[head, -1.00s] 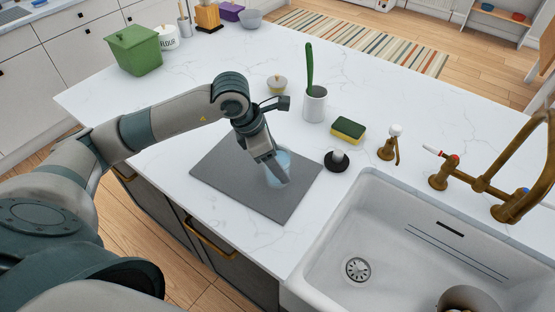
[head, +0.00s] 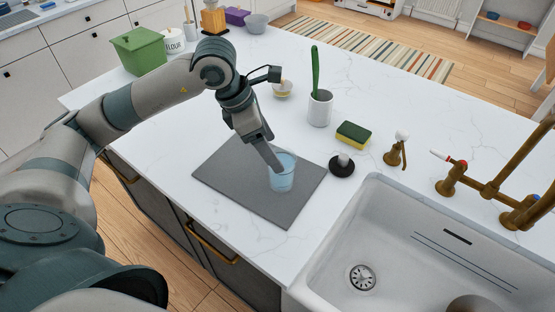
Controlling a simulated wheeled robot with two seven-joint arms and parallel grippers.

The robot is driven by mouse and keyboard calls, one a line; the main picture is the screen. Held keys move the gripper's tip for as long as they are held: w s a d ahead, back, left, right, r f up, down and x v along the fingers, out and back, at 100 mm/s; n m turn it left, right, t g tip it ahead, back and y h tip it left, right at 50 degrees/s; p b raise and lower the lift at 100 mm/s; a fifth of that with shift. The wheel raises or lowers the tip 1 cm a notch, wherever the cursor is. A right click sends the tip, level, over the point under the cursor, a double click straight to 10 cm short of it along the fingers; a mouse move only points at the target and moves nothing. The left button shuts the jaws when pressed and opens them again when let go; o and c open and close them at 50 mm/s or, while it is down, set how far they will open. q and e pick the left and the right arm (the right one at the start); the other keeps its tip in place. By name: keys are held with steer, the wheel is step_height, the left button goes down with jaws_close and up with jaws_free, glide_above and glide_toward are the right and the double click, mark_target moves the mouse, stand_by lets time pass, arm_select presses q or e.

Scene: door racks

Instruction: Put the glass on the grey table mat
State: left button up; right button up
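A clear bluish glass (head: 284,178) stands upright on the grey table mat (head: 228,172), near the mat's right side. My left gripper (head: 274,160) is at the glass's left rim, reaching down from the upper left. One finger shows clearly and overlaps the rim in the picture; the other is mostly hidden. The gripper looks open and is not closed around the glass. I cannot tell whether the finger touches it. My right gripper is not in view.
Behind the mat are a small lidded bowl (head: 283,89), a white cup with a green brush (head: 319,108) and a sponge (head: 352,133). A black-based stopper (head: 341,165) is right of the mat. The sink (head: 400,250) lies front right. The mat's left part is clear.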

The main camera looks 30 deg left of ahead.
arm_select(q)
steer(key=v, duration=0.4)
steer(key=shift+s+r+b, duration=0.1)
steer(key=shift+r+b, duration=0.25)
steer(key=shift+b, duration=0.05)
steer(key=shift+d, duration=0.1)
